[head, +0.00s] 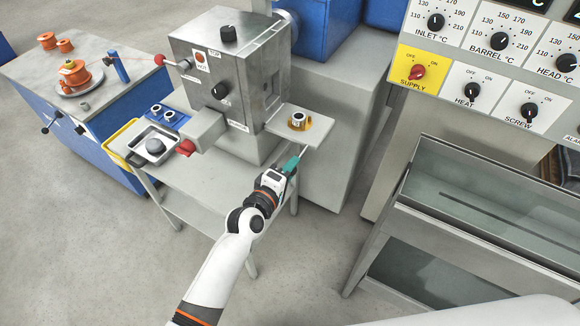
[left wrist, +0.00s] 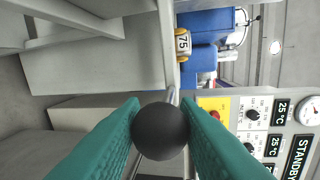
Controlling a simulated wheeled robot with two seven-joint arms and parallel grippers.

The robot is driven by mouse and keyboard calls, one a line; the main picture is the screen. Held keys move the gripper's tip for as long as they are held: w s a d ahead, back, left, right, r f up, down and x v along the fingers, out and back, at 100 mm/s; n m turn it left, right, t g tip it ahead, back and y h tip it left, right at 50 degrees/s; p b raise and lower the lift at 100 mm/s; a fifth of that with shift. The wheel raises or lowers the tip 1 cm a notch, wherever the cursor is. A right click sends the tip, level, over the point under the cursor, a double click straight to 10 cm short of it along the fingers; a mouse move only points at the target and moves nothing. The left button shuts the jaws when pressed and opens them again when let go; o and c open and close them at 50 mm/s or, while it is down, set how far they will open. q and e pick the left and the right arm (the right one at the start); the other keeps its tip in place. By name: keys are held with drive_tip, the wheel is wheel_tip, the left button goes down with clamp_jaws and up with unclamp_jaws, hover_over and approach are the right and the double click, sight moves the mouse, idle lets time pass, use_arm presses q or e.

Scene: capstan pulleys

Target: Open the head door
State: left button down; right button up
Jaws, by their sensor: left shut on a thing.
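The metal head box (head: 225,80) stands on a grey stand, with a red button and black knobs on its face. A flat light-grey plate (head: 318,128) juts from its right side and carries a brass ring piece (head: 298,121). My left gripper (head: 291,164) is just below the plate's near edge. In the left wrist view its teal fingers (left wrist: 160,128) are shut on a black ball knob (left wrist: 160,131) at the end of a thin metal rod (left wrist: 171,95). Whether the head door is open or closed I cannot tell. My right gripper is out of view.
A control panel (head: 490,70) with several dials is at the upper right. A long steel trough (head: 480,235) stands at the right. A blue bench (head: 100,100) with orange spools is at the left. A red-knobbed lever (head: 160,60) sticks out left of the box. Bare floor lies in front.

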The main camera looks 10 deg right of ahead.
use_arm(q)
drive_tip(key=shift+f, duration=0.35)
idle(0.3)
drive_tip(key=c, duration=1.1)
unclamp_jaws()
drive_tip(key=shift+r, duration=0.1)
drive_tip(key=v, duration=1.2)
